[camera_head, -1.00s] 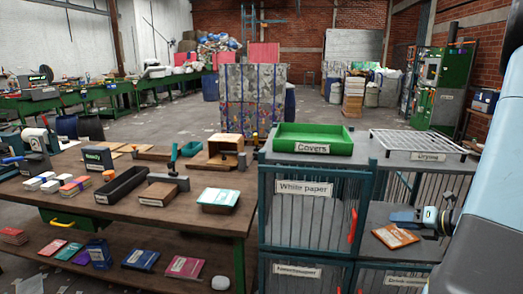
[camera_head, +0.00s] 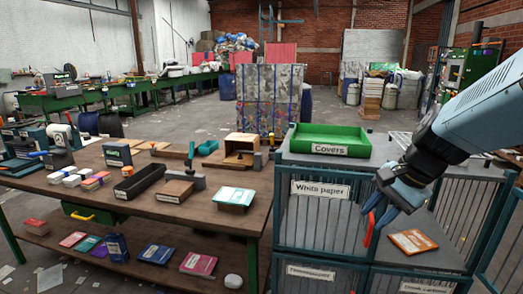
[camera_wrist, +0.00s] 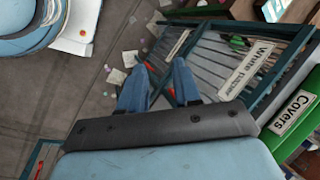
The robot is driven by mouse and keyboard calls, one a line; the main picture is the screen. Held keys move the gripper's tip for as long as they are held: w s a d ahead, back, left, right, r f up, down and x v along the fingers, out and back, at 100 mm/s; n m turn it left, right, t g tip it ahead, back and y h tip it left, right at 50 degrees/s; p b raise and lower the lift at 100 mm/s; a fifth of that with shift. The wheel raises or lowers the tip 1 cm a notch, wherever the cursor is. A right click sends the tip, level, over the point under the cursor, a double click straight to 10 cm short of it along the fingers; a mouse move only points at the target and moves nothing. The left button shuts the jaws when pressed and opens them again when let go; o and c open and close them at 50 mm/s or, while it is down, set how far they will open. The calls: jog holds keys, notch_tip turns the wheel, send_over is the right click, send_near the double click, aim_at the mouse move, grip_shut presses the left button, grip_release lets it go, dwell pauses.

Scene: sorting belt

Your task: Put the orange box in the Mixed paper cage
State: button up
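The orange box (camera_head: 413,242) lies flat on the floor of the upper right cage, beside the White paper cage (camera_head: 320,190). No Mixed paper label can be read in these views. My gripper (camera_head: 372,213) is above and left of the box, apart from it, near the front right corner of the White paper cage and its red handle (camera_head: 373,238). In the wrist view my gripper (camera_wrist: 158,75) has its two blue fingers apart with nothing between them. The orange box does not show in the wrist view.
A green Covers tray (camera_head: 328,140) stands on top of the White paper cage. A barred panel (camera_head: 503,245) stands at the right edge. A wooden table (camera_head: 130,200) with books and boxes is on the left. Lower cages with labels are below.

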jog(key=s+a+r+n+t+h, duration=0.1)
jog(key=s+r+n, duration=0.4)
jog(key=n, duration=0.5)
jog(key=shift+s+a+r+n+t+h, duration=0.15)
jog(key=shift+s+r+n+t+h, duration=0.2)
jog(key=shift+r+t+h, duration=0.7)
